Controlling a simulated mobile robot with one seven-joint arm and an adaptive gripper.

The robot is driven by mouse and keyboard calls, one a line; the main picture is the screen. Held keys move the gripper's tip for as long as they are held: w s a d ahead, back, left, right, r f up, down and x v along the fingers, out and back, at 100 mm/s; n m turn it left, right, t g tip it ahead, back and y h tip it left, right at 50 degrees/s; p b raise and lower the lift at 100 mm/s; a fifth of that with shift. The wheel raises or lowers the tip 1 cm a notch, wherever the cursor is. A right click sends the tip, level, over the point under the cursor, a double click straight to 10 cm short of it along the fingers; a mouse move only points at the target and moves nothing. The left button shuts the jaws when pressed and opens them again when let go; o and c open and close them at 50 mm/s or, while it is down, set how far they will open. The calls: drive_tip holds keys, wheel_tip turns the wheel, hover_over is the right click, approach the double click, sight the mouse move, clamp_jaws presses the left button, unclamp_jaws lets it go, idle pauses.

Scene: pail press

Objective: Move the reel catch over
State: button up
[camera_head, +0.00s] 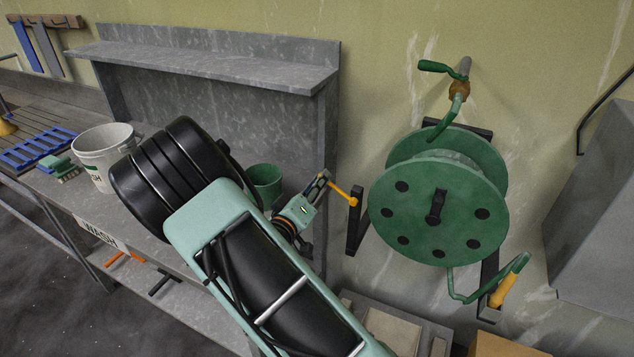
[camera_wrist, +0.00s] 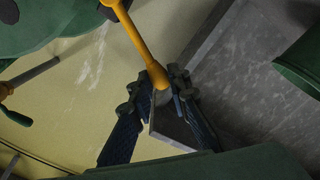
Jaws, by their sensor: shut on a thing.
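The reel catch (camera_head: 342,193) is a short yellow lever on the left side of the green hose reel (camera_head: 428,207). One end meets the dark bracket and the other reaches my gripper (camera_head: 325,181). In the wrist view the catch (camera_wrist: 134,38) runs down from the top into my gripper (camera_wrist: 162,88). The fingers are shut on its near end, which they partly hide. The reel also shows at the top left of the wrist view (camera_wrist: 45,22).
A steel bench with a back shelf (camera_head: 215,62) stands left of the reel. It carries a white pail (camera_head: 100,150) and a green pail (camera_head: 264,180) close behind my arm.

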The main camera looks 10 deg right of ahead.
drive_tip(key=shift+s+d+r, duration=0.1)
drive_tip(key=shift+d+r, duration=0.05)
drive_tip(key=shift+r, duration=0.05)
drive_tip(key=shift+s+d+r+p, duration=0.3)
drive_tip(key=shift+d+r+p, duration=0.15)
drive_tip(key=shift+r, duration=0.15)
drive_tip(key=shift+s+d+r+p, duration=0.25)
drive_tip(key=shift+d+r+p, duration=0.15)
drive_tip(key=shift+r, duration=0.25)
drive_tip(key=shift+s+d+r+p, duration=0.5)
drive_tip(key=shift+s+d+r, duration=0.25)
drive_tip(key=shift+d, duration=0.25)
drive_tip(key=o, duration=0.9)
drive_tip(key=shift+a, duration=0.1)
